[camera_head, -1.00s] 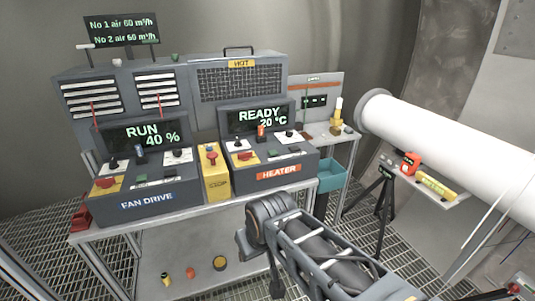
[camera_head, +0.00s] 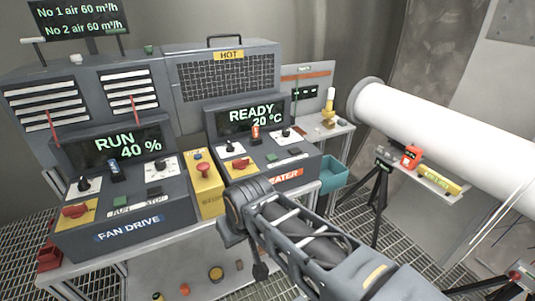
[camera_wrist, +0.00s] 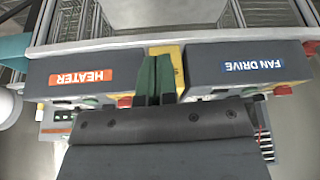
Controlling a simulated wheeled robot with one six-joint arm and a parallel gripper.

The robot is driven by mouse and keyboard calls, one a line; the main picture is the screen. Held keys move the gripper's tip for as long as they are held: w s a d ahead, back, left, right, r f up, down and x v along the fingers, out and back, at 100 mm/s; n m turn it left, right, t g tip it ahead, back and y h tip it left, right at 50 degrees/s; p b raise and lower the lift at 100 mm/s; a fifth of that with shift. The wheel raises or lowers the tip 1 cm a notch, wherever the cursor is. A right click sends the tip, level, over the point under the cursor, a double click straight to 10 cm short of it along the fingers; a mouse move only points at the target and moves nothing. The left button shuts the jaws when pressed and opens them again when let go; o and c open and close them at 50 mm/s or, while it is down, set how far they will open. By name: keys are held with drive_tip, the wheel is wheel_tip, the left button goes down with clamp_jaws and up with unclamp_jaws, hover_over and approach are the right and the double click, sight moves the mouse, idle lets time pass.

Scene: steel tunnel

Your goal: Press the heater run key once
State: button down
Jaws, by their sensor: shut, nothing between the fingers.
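The heater console (camera_head: 309,166) stands at the right of the bench, its screen (camera_head: 252,114) reading READY 20 °C. A green key (camera_head: 271,157) sits on its sloped panel, with a dark key beside it; their lettering is too small to read. My arm covers the start of the orange HEATER label (camera_head: 287,176). In the wrist view the picture is upside down, and the heater console (camera_wrist: 80,98) is on the left. My gripper (camera_wrist: 155,62) shows there as green fingers, shut and empty, in front of the yellow box. The fingers are not clear in the head view.
The fan drive console (camera_head: 125,215) stands left, its screen reading RUN 40 %. A yellow box (camera_head: 206,190) with a red button stands between the consoles. A HOT grille (camera_head: 225,80) is behind. A white pipe (camera_head: 440,130) and a tripod (camera_head: 378,190) are right.

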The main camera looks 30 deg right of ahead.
drive_tip(key=w+d+r+m, duration=0.2)
drive_tip(key=w+d+r, duration=0.15)
drive_tip(key=w, duration=0.35)
wheel_tip(320, 180, up, 6)
drive_tip(key=f+m+t, duration=0.1)
drive_tip(key=m+t, duration=0.4)
drive_tip(key=m, duration=0.2)
hover_over(274, 156)
drive_tip(key=shift+a+r+p, duration=0.1)
drive_tip(key=shift+r+p, duration=0.15)
drive_tip(key=shift+p, duration=0.1)
drive_tip(key=shift+f, duration=0.2)
wheel_tip(274, 156, down, 8)
drive_tip(key=b, duration=0.6)
drive_tip(key=shift+f+b, duration=0.25)
drive_tip(key=shift+b, duration=0.15)
drive_tip(key=shift+f, duration=0.15)
drive_tip(key=shift+f+b, duration=0.3)
drive_tip(key=shift+b, duration=0.25)
